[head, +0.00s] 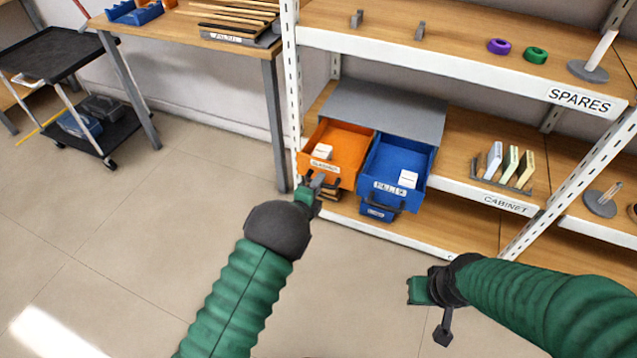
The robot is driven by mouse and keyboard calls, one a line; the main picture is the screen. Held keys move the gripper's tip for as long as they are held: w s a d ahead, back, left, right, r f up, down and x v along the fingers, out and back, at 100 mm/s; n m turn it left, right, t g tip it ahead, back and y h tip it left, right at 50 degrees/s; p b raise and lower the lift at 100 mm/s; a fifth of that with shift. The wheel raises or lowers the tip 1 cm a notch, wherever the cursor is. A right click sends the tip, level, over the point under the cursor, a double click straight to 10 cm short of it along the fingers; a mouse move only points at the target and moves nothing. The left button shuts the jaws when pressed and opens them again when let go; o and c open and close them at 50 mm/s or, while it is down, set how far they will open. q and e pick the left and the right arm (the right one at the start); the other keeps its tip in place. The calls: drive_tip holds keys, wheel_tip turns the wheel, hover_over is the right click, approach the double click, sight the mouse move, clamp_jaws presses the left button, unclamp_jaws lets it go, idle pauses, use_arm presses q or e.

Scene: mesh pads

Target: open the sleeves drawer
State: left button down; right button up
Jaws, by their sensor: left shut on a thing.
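A grey-topped drawer cabinet (385,108) stands on the middle shelf. Its upper left orange drawer (345,148) is pulled out and holds a small white box; the label on its front is too small to read surely. Its upper right blue drawer (398,170) is also out, with a white box inside. Parts of a lower orange drawer (331,195) and a lower blue drawer (377,213) show beneath. I cannot read which is sleeves. My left gripper (317,184) is shut on the handle at the orange drawer's front. My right gripper (420,291) is over the floor, away from the cabinet; its jaws are unclear.
The shelf unit's white uprights (291,90) stand close left of the drawers. A workbench (190,30) and a black cart (60,55) are at the left. The floor (130,230) in front is clear.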

use_arm(q)
drive_tip(key=shift+s+d+f, duration=0.1)
drive_tip(key=shift+s+f, duration=0.05)
drive_tip(key=shift+f, duration=0.1)
use_arm(e)
drive_tip(key=shift+d+f, duration=0.15)
drive_tip(key=shift+d, duration=0.1)
use_arm(q)
drive_tip(key=c, duration=1.7)
unclamp_jaws()
drive_tip(key=shift+a, duration=0.2)
use_arm(e)
drive_tip(key=shift+a, duration=0.1)
use_arm(q)
drive_tip(key=shift+r, duration=0.1)
